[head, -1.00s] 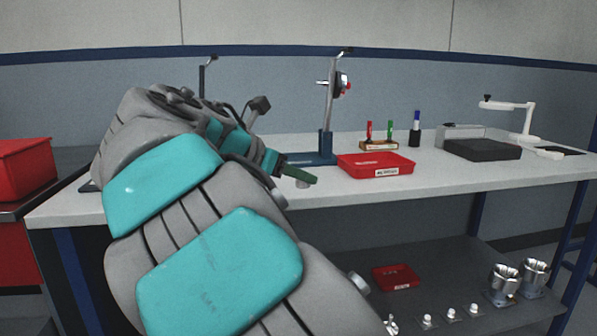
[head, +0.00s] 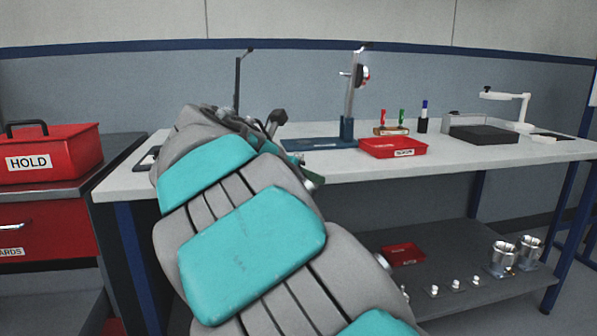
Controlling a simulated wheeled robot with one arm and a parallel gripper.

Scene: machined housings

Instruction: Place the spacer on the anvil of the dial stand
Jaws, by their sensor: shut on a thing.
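The dial stand (head: 348,105) is on the bench, with a blue base (head: 320,144), an upright column and a dial with a red part near its top. I cannot make out its anvil.
A red tray (head: 393,148) is right of the stand, with a wooden holder of markers (head: 391,130) behind it. A dark block (head: 484,135) and a white lamp (head: 522,108) are farther right. A red HOLD box (head: 50,155) is at left. Metal housings (head: 503,255) stand on the lower shelf (head: 470,240).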

